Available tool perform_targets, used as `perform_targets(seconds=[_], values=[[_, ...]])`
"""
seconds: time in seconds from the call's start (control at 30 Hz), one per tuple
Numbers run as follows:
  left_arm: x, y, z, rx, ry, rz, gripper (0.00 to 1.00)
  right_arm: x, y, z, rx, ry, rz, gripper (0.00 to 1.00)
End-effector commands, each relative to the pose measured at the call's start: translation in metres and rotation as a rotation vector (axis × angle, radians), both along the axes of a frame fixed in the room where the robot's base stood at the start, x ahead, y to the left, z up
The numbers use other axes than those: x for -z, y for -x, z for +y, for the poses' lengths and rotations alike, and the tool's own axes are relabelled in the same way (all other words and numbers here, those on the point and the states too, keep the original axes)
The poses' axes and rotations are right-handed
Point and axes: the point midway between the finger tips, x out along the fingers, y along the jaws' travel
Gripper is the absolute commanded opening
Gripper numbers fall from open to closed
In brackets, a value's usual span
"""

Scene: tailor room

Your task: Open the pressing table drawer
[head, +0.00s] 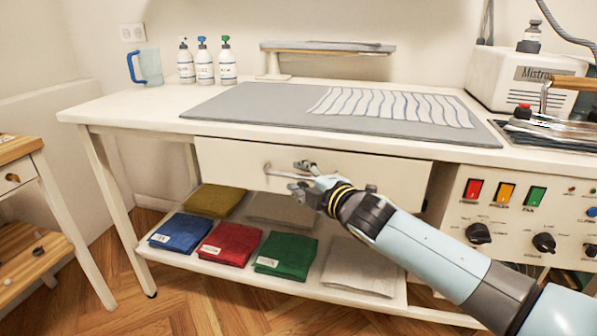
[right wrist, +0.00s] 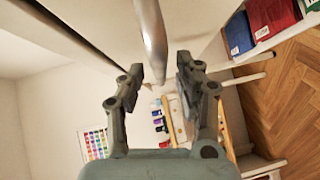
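The pressing table (head: 140,108) stands across the head view, with a wide cream drawer (head: 228,160) under its top. The drawer front looks in line with the table front; no gap shows. A metal bar handle (head: 279,174) runs along the drawer front. My right gripper (head: 302,175) is at the handle's left part and hides some of it. In the right wrist view the handle (right wrist: 153,38) reaches between the spread fingertips of my right gripper (right wrist: 160,72). The fingers stand apart with space around the bar; contact is not clear. My left gripper is not in view.
Folded cloths (head: 228,243) lie on the lower shelf (head: 190,272) below the drawer. A control panel (head: 515,205) with buttons and knobs is right of the drawer. A wooden side table (head: 20,150) stands at left. Floor in front is clear.

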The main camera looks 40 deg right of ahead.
Motion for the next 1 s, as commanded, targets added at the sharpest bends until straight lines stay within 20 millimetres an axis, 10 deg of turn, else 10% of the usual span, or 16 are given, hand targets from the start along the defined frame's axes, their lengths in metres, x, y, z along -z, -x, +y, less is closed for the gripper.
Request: perform_targets(seconds=[0.43,0.7,1.0], values=[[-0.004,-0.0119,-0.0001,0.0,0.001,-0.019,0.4,0.0033,-0.0151,-0.0006,0.0,-0.002,0.001,0.34],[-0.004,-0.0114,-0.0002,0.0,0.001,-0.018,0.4,0.0032,-0.0149,-0.0007,0.0,-0.002,0.001,0.02],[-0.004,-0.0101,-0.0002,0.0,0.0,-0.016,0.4,0.0027,-0.015,-0.0007,0.0,-0.003,0.001,0.0]])
